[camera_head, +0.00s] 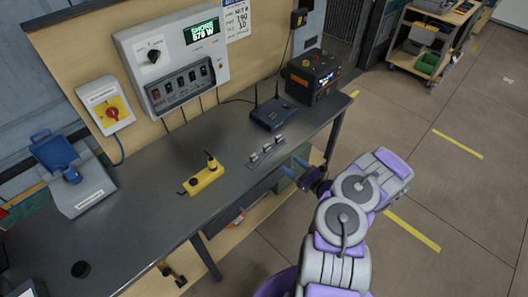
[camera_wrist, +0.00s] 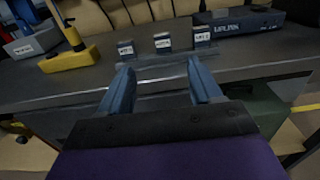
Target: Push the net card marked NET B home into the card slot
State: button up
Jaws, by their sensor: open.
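Three small grey cards with white labels stand in a row on the dark bench: a left card (camera_head: 254,157), a middle card (camera_head: 267,148) and a right card (camera_head: 279,139). In the wrist view they are the left card (camera_wrist: 126,49), middle card (camera_wrist: 162,43) and right card (camera_wrist: 202,37). Their labels are too small to tell surely which is NET B. A dark blue box with antennas (camera_head: 274,115) stands behind them; it also shows in the wrist view (camera_wrist: 240,22). No card slot can be made out clearly. My gripper (camera_head: 295,167) is open and empty at the bench's front edge, short of the cards.
A yellow device (camera_head: 203,179) lies on the bench to the left, and a black power unit (camera_head: 312,76) stands at the far right. A wall panel (camera_head: 172,58) hangs behind. Bench between the yellow device and the cards is clear. A cart (camera_head: 433,40) stands farther off.

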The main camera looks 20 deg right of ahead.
aim_at(268, 147)
jog(key=b+x, duration=0.2)
jog(key=x, duration=0.9)
jog(key=shift+w+a+f, duration=0.15)
jog(key=shift+w, duration=0.1)
jog(key=shift+w+b, duration=0.4)
jog(key=shift+w, duration=0.2)
jog(key=b+x, duration=0.1)
jog(key=x, duration=0.3)
jog(key=shift+w+a, duration=0.15)
jog(key=shift+w, duration=0.05)
jog(key=shift+c, duration=0.2)
jog(key=shift+d, duration=0.25)
jog(key=c, duration=0.4)
jog(key=shift+a, duration=0.15)
jog(key=c, duration=0.6)
